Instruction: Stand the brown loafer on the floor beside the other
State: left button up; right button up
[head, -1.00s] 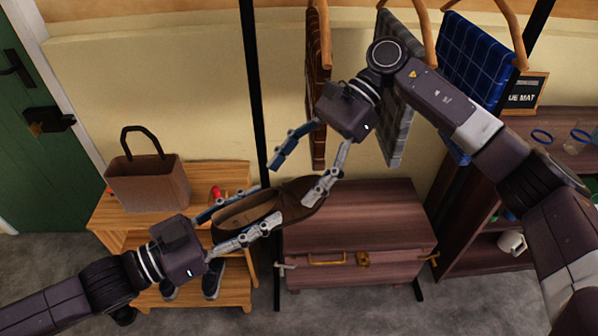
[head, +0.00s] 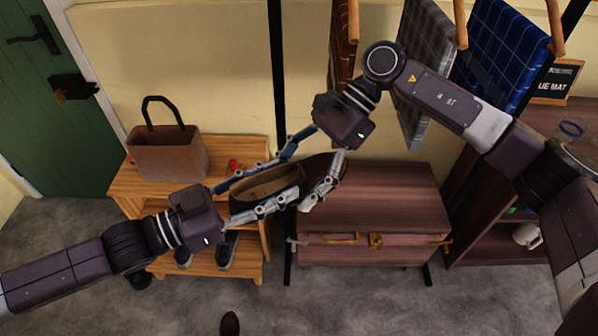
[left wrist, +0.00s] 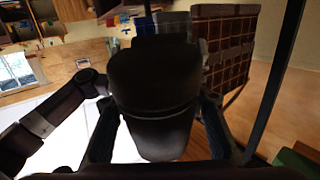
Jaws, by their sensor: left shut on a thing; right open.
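The brown loafer (head: 268,186) is held in the air in front of the wooden bench, its toe to the right. My left gripper (head: 277,182) is shut on it, with a finger along each side. It also shows dark between the fingers in the left wrist view (left wrist: 155,105). My right gripper (head: 294,182) is open, its fingers on either side of the loafer's toe half; I cannot tell if they touch it. A brown rounded tip (head: 230,323), likely the other loafer, shows on the floor at the bottom edge; the rest is out of frame.
The bench (head: 133,182) carries a brown bag (head: 168,153) on top and dark shoes (head: 227,250) on its lower shelf. A reddish wooden chest (head: 375,200) stands to the right, below hanging cloths. The grey floor in front is mostly clear.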

jog(key=shift+c, duration=0.4)
jog(key=c, duration=1.3)
pick_arm(q)
jog(key=o, duration=1.4)
pick_arm(e)
jog(key=shift+c, duration=0.4)
pick_arm(q)
jog(key=shift+o, duration=0.2)
